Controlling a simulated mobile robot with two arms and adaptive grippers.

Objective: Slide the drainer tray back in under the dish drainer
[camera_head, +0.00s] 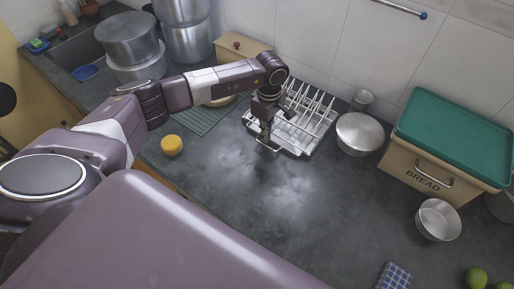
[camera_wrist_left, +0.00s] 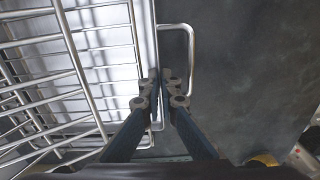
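The wire dish drainer (camera_head: 312,104) stands on the dark counter near the back wall. The pale drainer tray (camera_head: 289,149) lies under it, its front edge showing at the drainer's front. In the left wrist view, the tray (camera_wrist_left: 112,42) shows beneath the drainer's wires (camera_wrist_left: 72,52), and its metal loop handle (camera_wrist_left: 191,62) projects right over the counter. My left gripper (camera_head: 266,143) is at the tray's front. In the wrist view, the fingers (camera_wrist_left: 160,80) are close together, one on each side of the front rim, seemingly pinching it. My right gripper is out of view.
A metal pot (camera_head: 359,133) and small canister (camera_head: 362,99) stand right of the drainer. A green-lidded bread box (camera_head: 418,170) is farther right. A ribbed green mat (camera_head: 205,116) and yellow object (camera_head: 171,145) lie left. The counter in front is clear.

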